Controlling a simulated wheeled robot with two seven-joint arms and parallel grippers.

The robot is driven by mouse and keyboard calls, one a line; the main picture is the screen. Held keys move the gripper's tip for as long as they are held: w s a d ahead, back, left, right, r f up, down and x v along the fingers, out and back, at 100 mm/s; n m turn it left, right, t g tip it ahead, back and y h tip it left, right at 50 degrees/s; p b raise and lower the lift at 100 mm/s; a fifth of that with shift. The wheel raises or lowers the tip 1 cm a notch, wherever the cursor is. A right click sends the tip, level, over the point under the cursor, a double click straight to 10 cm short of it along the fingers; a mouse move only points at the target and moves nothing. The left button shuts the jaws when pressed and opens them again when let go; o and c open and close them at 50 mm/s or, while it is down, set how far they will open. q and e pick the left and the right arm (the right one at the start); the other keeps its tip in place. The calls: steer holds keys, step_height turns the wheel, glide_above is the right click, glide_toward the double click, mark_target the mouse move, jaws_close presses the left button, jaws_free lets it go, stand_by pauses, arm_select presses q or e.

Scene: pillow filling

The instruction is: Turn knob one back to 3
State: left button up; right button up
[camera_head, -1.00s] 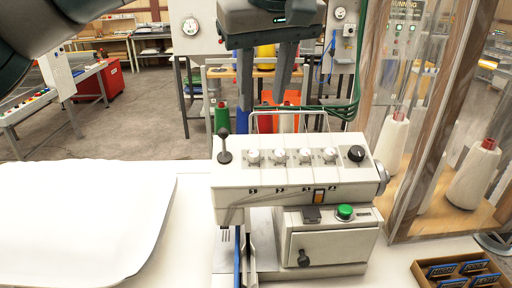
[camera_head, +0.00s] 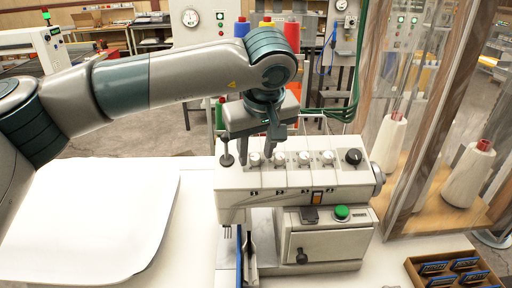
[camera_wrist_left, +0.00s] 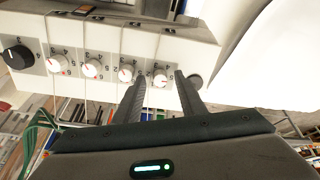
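A white machine (camera_head: 232,182) with a row of white knobs on top stands on the table. Knob one (camera_head: 255,159) is the leftmost white knob in the head view; in the left wrist view it shows as the rightmost white knob (camera_wrist_left: 160,80). My left gripper (camera_head: 258,150) is over the machine's left end, pointing down. In the left wrist view its two fingers (camera_wrist_left: 160,76) are apart, with knob one between their tips and gaps on both sides. I cannot tell how far down the tips reach, or read knob one's setting. My right gripper is not in view.
Other white knobs (camera_head: 305,158) and a black dial (camera_head: 354,156) sit to the right. A clear-sided cabinet (camera_head: 405,215) with thread cones is at right. A white pillow-like cloth (camera_head: 85,220) lies left.

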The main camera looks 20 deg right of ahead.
arm_select(q)
steer(key=shift+w+f, duration=0.1)
steer(key=shift+f, duration=0.2)
jaws_close()
